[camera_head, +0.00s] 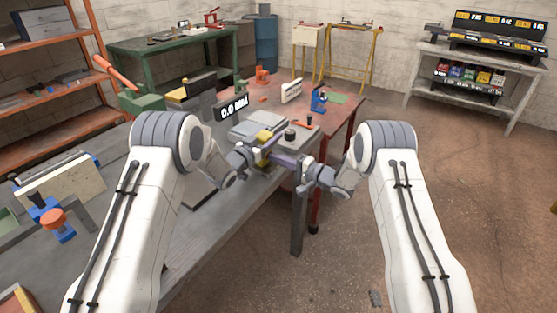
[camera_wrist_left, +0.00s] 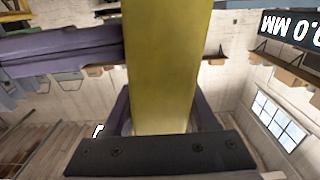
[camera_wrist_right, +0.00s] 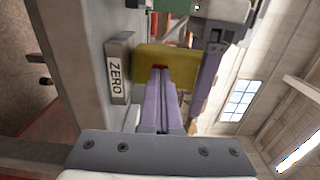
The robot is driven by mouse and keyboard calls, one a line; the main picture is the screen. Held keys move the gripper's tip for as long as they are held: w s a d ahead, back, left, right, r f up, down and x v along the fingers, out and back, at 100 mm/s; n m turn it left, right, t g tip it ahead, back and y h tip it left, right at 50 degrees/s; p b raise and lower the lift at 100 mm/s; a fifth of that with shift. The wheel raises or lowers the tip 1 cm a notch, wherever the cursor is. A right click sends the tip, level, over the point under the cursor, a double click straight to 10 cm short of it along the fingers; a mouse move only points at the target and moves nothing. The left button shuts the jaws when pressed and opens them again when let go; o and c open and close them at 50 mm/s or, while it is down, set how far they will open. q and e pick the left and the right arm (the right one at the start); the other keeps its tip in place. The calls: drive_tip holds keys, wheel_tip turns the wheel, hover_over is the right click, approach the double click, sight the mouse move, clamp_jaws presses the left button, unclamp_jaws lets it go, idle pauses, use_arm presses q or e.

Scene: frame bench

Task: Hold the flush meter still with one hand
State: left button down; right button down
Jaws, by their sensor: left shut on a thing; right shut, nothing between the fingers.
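The flush meter appears as a yellow block (camera_head: 264,134) at the bench's edge. It fills the middle of the left wrist view (camera_wrist_left: 165,60) and also shows in the right wrist view (camera_wrist_right: 160,56). My left gripper (camera_head: 265,145) is shut on it. My right gripper (camera_head: 274,156) is shut and empty, its purple fingers (camera_wrist_right: 164,105) pointing at the yellow block. A small red spot shows at their tips; I cannot tell whether they touch the block. A black display (camera_head: 234,108) reading 0.0 MM stands behind.
A plate marked ZERO (camera_wrist_right: 119,68) sits beside the yellow block. A blue clamp (camera_head: 319,100), a white sign (camera_head: 291,91) and an orange tool (camera_head: 262,75) stand on the red-topped bench section (camera_head: 338,112). A clamp with an orange knob (camera_head: 53,219) is at the left. Floor at right is open.

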use_arm(q)
drive_tip(key=shift+s+d+f, duration=0.2)
drive_tip(key=shift+d+f, duration=0.05)
drive_tip(key=shift+f, duration=0.15)
use_arm(e)
drive_tip(key=shift+a+r, duration=0.1)
drive_tip(key=shift+a, duration=0.1)
drive_tip(key=shift+s+d, duration=0.1)
use_arm(q)
drive_tip(key=shift+a, duration=0.15)
drive_tip(key=shift+w, duration=0.1)
use_arm(e)
drive_tip(key=v, duration=1.4)
use_arm(q)
drive_tip(key=shift+r, duration=0.1)
use_arm(e)
drive_tip(key=shift+d, duration=0.1)
use_arm(q)
drive_tip(key=shift+c, duration=0.8)
unclamp_jaws()
